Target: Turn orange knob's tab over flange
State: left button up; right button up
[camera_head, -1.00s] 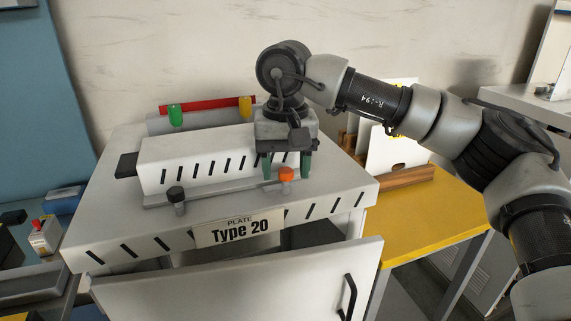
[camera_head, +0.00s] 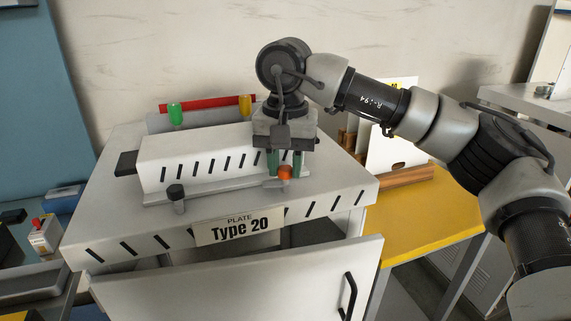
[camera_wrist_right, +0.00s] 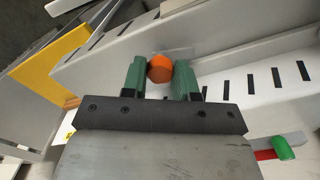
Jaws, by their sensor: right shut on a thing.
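The orange knob (camera_head: 285,172) stands at the front right of the white box-shaped plate unit, near its flange (camera_head: 225,186). My right gripper (camera_head: 285,165) points down at it, and its green fingers are shut on the knob. In the right wrist view the orange knob (camera_wrist_right: 160,68) sits between the two green fingertips (camera_wrist_right: 160,75). The knob's tab is hidden or too small to make out. My left gripper is not in view.
A black knob (camera_head: 176,193) stands at the front left of the unit. A green knob (camera_head: 175,114) and a yellow knob (camera_head: 245,105) stand behind, near a red bar (camera_head: 208,103). The drawer front (camera_head: 240,285) below stands out from the cabinet.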

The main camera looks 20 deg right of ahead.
aim_at(286, 168)
jog(key=m, duration=0.7)
jog(key=shift+b, duration=0.4)
jog(key=m, duration=0.4)
jog(key=shift+m, duration=0.4)
jog(key=shift+m+b, duration=0.35)
jog(key=shift+m, duration=1.35)
jog(key=o, duration=0.9)
jog(key=shift+r, duration=0.1)
notch_tip(286, 168, up, 11)
jog(key=shift+f+p, duration=0.2)
jog(key=shift+p, duration=0.5)
